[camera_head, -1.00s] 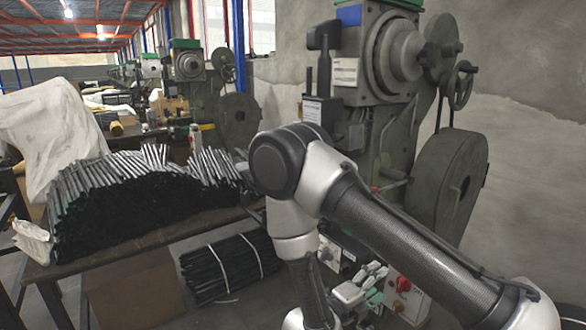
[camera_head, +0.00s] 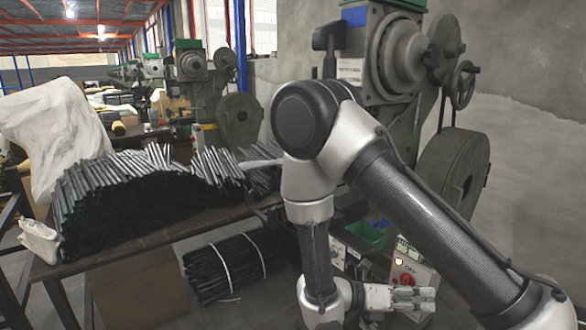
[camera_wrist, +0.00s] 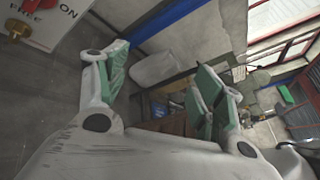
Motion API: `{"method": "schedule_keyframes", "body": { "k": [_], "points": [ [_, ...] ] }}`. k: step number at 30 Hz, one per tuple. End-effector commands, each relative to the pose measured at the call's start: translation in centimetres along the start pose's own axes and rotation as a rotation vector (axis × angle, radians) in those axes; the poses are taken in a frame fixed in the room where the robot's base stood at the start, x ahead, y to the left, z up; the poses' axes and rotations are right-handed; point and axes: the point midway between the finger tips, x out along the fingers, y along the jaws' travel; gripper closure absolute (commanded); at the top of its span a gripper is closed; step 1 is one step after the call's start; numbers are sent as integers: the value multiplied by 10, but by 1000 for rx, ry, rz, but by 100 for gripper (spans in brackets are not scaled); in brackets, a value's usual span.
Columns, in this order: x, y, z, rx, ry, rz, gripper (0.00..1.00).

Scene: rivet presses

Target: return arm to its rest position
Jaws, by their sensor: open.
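My gripper (camera_head: 412,298) is at the lower right of the head view, in front of the press, with its fingers pointing right. In the wrist view my gripper (camera_wrist: 165,90) has its two green-padded fingers spread wide apart, with nothing between them. My arm is folded, its elbow raised in front of the rivet press (camera_head: 400,55). The arm hides much of the press's middle.
A control box (camera_head: 408,272) with a red button is close above the gripper; it also shows in the wrist view (camera_wrist: 45,25). A table (camera_head: 150,238) with piled dark rods (camera_head: 140,205) stands left. Bundled rods (camera_head: 225,268) lie below it. A green bin (camera_head: 365,236) sits behind the arm.

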Motion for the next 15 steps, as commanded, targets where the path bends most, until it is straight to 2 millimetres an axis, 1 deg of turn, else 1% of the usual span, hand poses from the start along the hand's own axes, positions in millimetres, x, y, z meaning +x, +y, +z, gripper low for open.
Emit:
{"method": "schedule_keyframes", "body": {
  "k": [5, 7, 9, 15],
  "points": [
    [3, -38, 10, 349, 259, -78, 32],
    [3, -56, 14, 515, 388, -127, 32],
    [1, -72, 18, 688, 524, -184, 32],
    [-7, -114, 36, 1131, 902, -355, 32]
  ]
}}
